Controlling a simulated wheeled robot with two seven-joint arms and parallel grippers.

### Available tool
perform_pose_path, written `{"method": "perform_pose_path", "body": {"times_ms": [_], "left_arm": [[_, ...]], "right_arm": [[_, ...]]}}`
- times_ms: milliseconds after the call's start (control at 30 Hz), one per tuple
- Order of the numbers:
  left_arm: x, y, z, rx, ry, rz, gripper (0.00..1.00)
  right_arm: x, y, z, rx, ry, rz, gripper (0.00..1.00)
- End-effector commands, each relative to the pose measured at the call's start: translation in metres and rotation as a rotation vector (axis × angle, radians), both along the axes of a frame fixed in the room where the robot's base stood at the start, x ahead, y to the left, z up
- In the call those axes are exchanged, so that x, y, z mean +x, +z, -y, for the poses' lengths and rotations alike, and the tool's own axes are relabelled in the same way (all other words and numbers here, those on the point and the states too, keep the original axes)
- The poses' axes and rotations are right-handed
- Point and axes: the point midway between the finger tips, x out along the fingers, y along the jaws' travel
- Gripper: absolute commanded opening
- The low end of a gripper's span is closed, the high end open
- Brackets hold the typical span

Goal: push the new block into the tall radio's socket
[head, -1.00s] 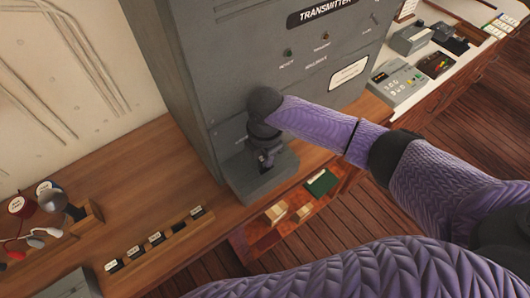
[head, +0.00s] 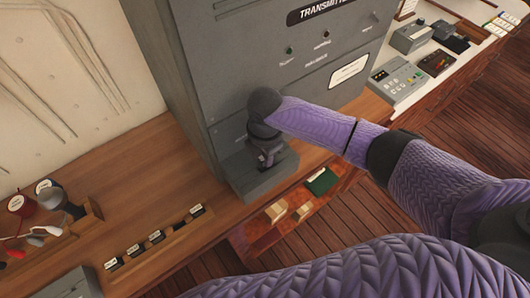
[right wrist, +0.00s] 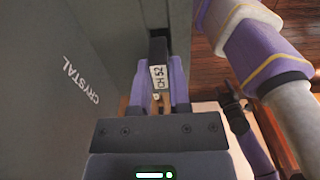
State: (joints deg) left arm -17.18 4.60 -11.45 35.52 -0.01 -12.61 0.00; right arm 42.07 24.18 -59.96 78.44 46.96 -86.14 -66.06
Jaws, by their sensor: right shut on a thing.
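The tall grey radio (head: 285,85), marked TRANSMITTER, stands on the wooden counter. The block's far end points toward the grey radio, beside the word CRYSTAL. My left gripper is not visible.
A wooden rack (head: 173,243) left of the radio holds several labelled dark blocks, with one empty-looking slot. Red and grey items (head: 40,232) stand at the far left. An open tray (head: 262,237) below the counter edge holds pale blocks and a green piece.

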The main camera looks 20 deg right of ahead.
Motion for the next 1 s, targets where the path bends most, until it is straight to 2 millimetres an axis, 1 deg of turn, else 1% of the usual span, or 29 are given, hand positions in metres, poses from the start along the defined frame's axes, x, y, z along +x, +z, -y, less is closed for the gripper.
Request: {"method": "perform_pose_path", "body": {"times_ms": [400,1000], "left_arm": [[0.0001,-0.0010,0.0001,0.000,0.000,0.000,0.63],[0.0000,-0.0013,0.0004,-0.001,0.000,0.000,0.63]], "right_arm": [[-0.0001,-0.0059,0.0000,0.000,0.000,-0.001,0.00],[-0.0001,-0.0069,0.0000,0.000,0.000,0.000,0.00]]}}
